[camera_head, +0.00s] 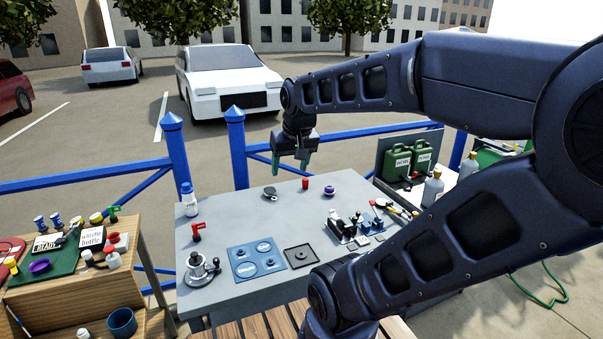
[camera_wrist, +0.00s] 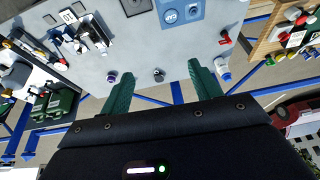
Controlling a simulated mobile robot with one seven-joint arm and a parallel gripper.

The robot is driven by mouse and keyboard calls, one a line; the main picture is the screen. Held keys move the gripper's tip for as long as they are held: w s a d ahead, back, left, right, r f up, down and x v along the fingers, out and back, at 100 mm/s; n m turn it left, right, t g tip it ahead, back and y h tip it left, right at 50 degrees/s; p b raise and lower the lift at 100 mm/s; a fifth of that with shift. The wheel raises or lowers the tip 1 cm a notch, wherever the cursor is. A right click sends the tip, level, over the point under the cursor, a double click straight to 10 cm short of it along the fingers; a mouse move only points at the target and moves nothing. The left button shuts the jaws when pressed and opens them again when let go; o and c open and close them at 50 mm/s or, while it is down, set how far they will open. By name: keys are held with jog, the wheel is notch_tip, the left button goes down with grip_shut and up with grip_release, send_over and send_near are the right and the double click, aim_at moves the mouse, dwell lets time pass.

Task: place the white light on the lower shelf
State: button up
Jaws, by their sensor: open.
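My gripper (camera_head: 290,163) is open and empty above the far edge of the grey table. Its green fingers stand apart in the wrist view (camera_wrist: 160,72), with a small dark round fitting (camera_wrist: 158,75) seen between them and below. I cannot tell for sure which object is the white light. Small white pieces lie on the wooden bench at left, one beside the green mat (camera_head: 112,260) and one lower down (camera_head: 83,333). The lower wooden surface (camera_head: 65,322) at bottom left may be the lower shelf; much of it is cut off.
The grey table (camera_head: 225,225) holds a white bottle with a blue cap (camera_head: 189,205), a red-handled piece (camera_head: 196,232), a winch (camera_head: 200,272) and a blue panel (camera_head: 256,262). A blue cup (camera_head: 121,322) stands bottom left. Blue railings (camera_head: 210,178) run behind. Green cans (camera_head: 397,163) stand right.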

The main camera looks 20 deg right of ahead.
jog(key=s, duration=0.1)
jog(key=s+d, duration=0.1)
jog(key=s+f, duration=0.1)
jog(key=shift+s+d, duration=0.25)
jog(key=shift+d, duration=0.15)
